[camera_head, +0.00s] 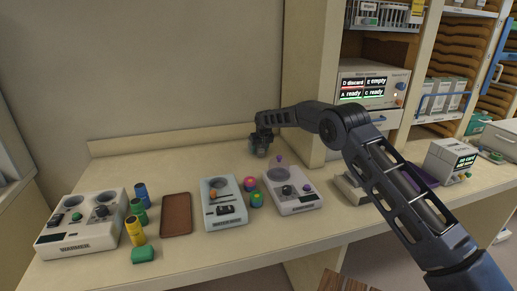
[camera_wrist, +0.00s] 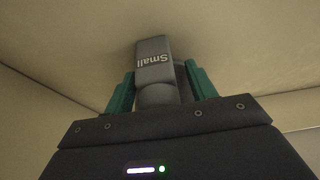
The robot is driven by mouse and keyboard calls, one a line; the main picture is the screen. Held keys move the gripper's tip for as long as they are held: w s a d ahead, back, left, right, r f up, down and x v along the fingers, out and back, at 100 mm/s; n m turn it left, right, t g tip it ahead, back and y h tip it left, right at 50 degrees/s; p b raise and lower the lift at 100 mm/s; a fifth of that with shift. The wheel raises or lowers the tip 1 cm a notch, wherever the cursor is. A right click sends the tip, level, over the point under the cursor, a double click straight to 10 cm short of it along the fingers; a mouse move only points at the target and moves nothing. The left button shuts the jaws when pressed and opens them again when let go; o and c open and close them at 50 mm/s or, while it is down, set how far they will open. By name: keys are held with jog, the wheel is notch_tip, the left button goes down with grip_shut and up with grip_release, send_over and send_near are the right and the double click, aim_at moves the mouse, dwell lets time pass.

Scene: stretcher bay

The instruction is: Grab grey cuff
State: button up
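The grey cuff (camera_wrist: 153,62) shows in the wrist view as a rolled grey piece with a label reading "Small". It sits between the two green fingers of my gripper (camera_wrist: 160,77), close to both of them. I cannot tell whether the fingers press on it. In the head view my gripper (camera_head: 260,148) is low over the back of the counter, near the wall. A small grey shape, likely the cuff, shows at its fingers, partly hidden.
A shelf unit (camera_head: 312,95) rises at right. The back strip left of my gripper is clear.

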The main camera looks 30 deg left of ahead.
jog(key=c, duration=0.7)
jog(key=shift+c, duration=0.5)
jog(key=shift+r, duration=0.15)
